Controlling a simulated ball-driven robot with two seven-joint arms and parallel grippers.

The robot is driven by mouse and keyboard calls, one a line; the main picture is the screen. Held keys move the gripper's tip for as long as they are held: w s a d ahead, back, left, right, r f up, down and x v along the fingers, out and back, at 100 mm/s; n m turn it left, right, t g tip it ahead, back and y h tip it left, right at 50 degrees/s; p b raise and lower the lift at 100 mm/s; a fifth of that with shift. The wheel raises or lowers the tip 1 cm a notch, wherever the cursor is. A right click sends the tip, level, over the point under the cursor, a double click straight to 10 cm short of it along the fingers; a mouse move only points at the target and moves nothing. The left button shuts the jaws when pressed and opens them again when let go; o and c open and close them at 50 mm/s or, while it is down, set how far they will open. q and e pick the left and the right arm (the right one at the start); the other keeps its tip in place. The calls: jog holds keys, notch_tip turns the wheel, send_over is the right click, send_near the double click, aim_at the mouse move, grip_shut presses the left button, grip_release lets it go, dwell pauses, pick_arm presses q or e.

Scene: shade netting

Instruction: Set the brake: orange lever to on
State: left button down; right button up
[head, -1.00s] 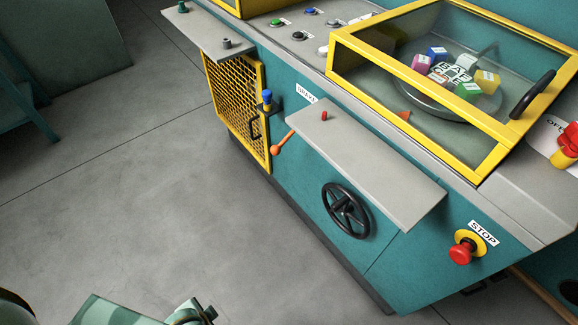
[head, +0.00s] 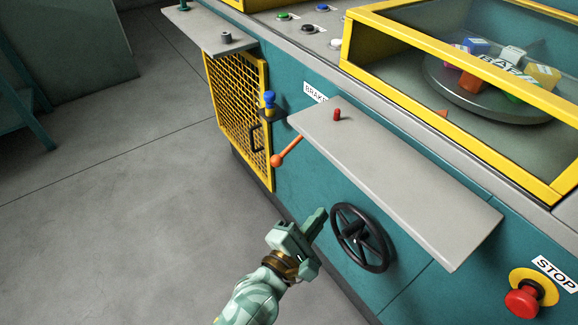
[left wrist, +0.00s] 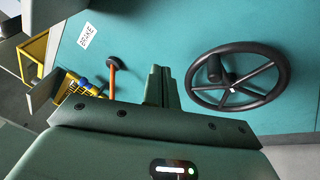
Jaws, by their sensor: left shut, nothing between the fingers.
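The orange brake lever (head: 289,150) sticks out from the teal machine front, below the grey shelf and beside the yellow mesh door. In the head view it slants down to the left, with its ball knob at the lower end. It also shows in the left wrist view (left wrist: 113,78), left of the fingers. A white BRAKE label (head: 315,92) is above it, partly cut off by the shelf. My left gripper (head: 317,220) is shut and empty, below and right of the lever, apart from it and just left of the black handwheel. My right gripper is out of view.
The black handwheel (head: 340,220) is close to my left gripper. The grey shelf (head: 400,180) juts out above, with a red peg. The mesh door (head: 235,115) has a black handle and a blue-topped pin. A red STOP button (head: 522,302) is at lower right.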

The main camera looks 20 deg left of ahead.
pick_arm(q)
jog(key=w+a+f+n+g+y, duration=0.1)
jog(key=w+n+y, duration=0.3)
jog(key=n, duration=1.2)
jog(key=w+a+f+n+g+y, duration=0.2)
jog(key=w+n+y, duration=0.3)
jog(key=n, duration=1.2)
jog(key=y, duration=0.3)
jog(key=shift+a+f+g+y, duration=0.2)
jog(key=shift+a+g+y, duration=0.1)
jog(key=shift+a, duration=0.1)
jog(key=shift+w, duration=0.15)
